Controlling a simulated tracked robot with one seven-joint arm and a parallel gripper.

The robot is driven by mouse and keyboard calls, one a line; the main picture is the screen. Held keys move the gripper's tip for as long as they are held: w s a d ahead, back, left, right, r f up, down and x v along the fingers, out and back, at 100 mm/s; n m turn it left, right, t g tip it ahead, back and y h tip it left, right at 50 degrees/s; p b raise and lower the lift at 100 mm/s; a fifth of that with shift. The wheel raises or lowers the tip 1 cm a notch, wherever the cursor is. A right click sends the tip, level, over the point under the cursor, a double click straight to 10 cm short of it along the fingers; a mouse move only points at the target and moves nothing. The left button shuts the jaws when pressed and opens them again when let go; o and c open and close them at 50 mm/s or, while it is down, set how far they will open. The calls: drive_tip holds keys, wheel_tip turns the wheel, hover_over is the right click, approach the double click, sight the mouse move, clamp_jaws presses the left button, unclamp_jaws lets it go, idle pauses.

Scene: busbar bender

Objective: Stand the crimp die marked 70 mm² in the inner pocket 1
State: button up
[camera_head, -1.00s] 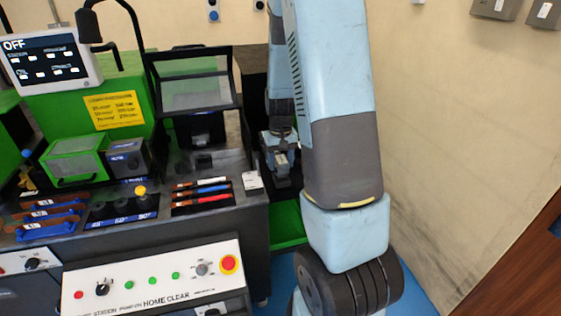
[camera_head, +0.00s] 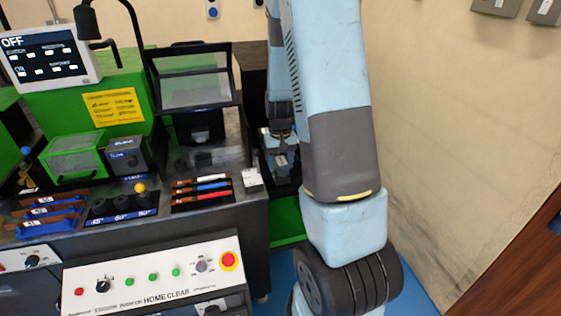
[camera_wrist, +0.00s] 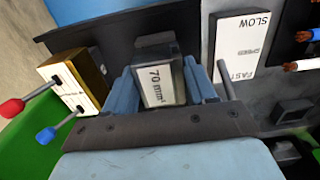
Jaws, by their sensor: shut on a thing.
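The crimp die marked 70 mm² (camera_wrist: 160,78) is between the fingers of my gripper (camera_wrist: 166,90) in the wrist view, its white label facing the camera. My gripper is shut on it. In the head view my gripper (camera_head: 280,160) hangs low beside the right end of the bench, partly behind my arm, and the die is too small to make out there. A dark panel or tray (camera_wrist: 115,45) lies beyond the die in the wrist view. I cannot tell which part of it is the inner pocket 1.
A box with red and blue levers (camera_wrist: 75,80) stands left of my gripper in the wrist view. A SLOW/FAST block (camera_wrist: 240,48) is close on the right. In the head view, cables with coloured sleeves (camera_head: 203,188) lie on the bench (camera_head: 200,225); a green enclosure (camera_head: 75,158) stands left.

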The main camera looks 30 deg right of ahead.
sight(280, 162)
drive_tip(key=shift+f, duration=0.5)
drive_tip(key=o, duration=1.3)
drive_tip(key=shift+o, duration=0.2)
wheel_tip(280, 162, up, 14)
drive_tip(key=shift+f, duration=0.15)
drive_tip(key=s+a+r+t, duration=0.2)
drive_tip(key=s+a+r, duration=0.2)
drive_tip(key=s, duration=0.3)
drive_tip(key=s+a+r+n+t, duration=0.1)
drive_tip(key=s+a+r, duration=0.3)
drive_tip(key=s+r, duration=0.3)
drive_tip(key=s+a+r+n+t, duration=0.1)
drive_tip(key=s+a+r+t, duration=0.1)
drive_tip(key=s+a+r, duration=0.2)
drive_tip(key=s+r, duration=0.2)
drive_tip(key=s, duration=0.2)
drive_tip(key=shift+t, duration=0.3)
